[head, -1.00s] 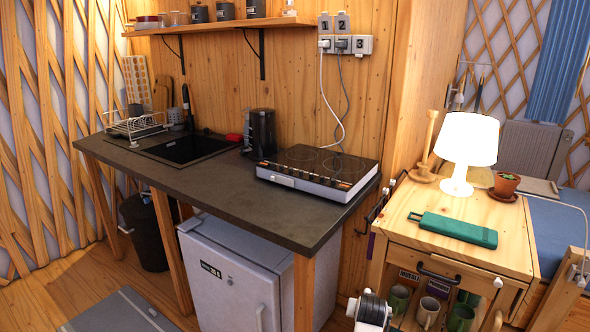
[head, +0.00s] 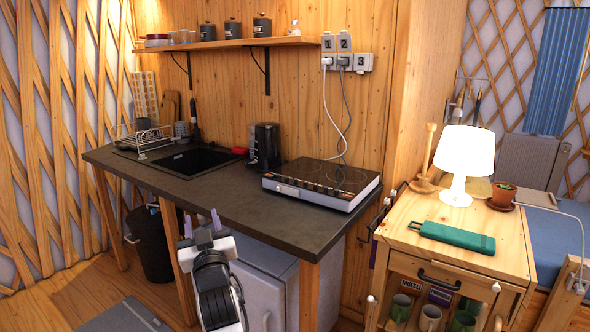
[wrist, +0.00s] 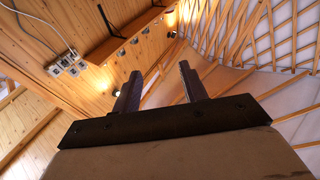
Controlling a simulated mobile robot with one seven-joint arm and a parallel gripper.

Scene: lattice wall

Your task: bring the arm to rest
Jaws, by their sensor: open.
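My gripper (head: 202,222) is raised in front of the counter's front edge in the head view, with its fingers pointing up. In the wrist view my gripper (wrist: 158,88) shows two dark fingers standing apart with nothing between them. Beyond them are the wooden wall, the shelf (wrist: 125,38) and the lattice wall (wrist: 255,35). My gripper looks empty and I see it touching nothing.
A white fridge (head: 262,285) stands below.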

